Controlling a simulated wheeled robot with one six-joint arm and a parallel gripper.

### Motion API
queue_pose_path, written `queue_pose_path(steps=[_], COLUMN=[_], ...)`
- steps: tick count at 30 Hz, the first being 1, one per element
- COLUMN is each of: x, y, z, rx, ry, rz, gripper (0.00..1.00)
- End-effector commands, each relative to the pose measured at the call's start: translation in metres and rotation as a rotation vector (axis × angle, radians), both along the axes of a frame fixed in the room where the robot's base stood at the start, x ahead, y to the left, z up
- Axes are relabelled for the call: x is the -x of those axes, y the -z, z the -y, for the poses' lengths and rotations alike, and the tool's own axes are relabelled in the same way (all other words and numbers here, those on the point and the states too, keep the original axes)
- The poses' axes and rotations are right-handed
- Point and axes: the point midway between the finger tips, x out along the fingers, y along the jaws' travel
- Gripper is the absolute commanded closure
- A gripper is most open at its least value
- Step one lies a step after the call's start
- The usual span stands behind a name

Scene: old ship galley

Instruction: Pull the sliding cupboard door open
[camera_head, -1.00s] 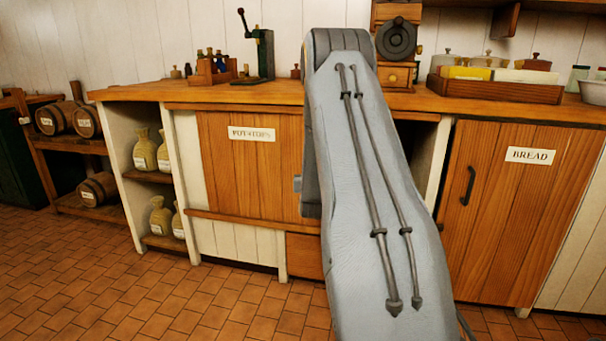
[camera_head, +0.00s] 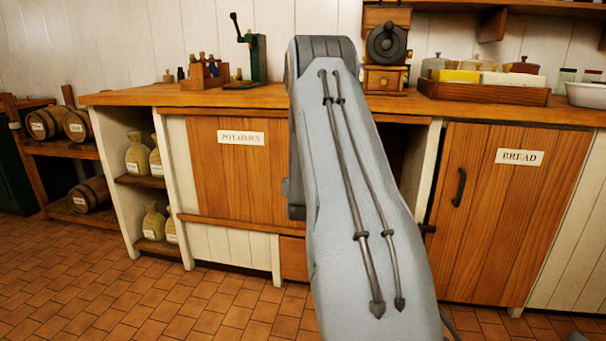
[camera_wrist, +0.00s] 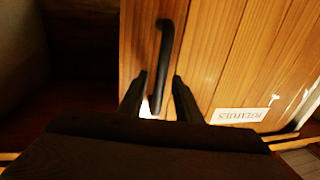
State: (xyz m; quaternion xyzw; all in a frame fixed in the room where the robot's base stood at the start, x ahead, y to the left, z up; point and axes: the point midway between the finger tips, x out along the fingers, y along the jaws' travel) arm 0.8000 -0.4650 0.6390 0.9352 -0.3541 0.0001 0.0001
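The sliding cupboard door (camera_head: 215,175) is wooden, with a white "POTATOES" label (camera_head: 240,138). In the head view my arm hides its right part and its handle. The wrist view shows the door (camera_wrist: 225,60) with its label upside down, and its black bar handle (camera_wrist: 164,45) upright near the door's left edge there. My gripper (camera_wrist: 159,77) is open at the handle. One finger is on each side of the bar's lower part, with some gap showing. My gripper is hidden in the head view.
A dark open space (camera_head: 396,150) shows right of my arm, beside the hinged-looking "BREAD" door (camera_head: 500,215). The wooden counter (camera_head: 150,96) overhangs the cupboard and carries a coffee grinder (camera_head: 387,48). Shelves with sacks (camera_head: 139,155) stand left. The tiled floor in front is clear.

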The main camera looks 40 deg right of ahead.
Motion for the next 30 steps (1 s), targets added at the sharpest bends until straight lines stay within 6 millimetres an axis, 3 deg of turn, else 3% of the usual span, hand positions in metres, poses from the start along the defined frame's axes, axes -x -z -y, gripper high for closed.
queue_pose_path(steps=[15,30], x=[0.051,0.058], y=[-0.001,0.0], z=[-0.045,-0.051], rx=[-0.001,0.0], ry=[-0.001,0.0], rz=[-0.001,0.0], gripper=[0.69,0.69])
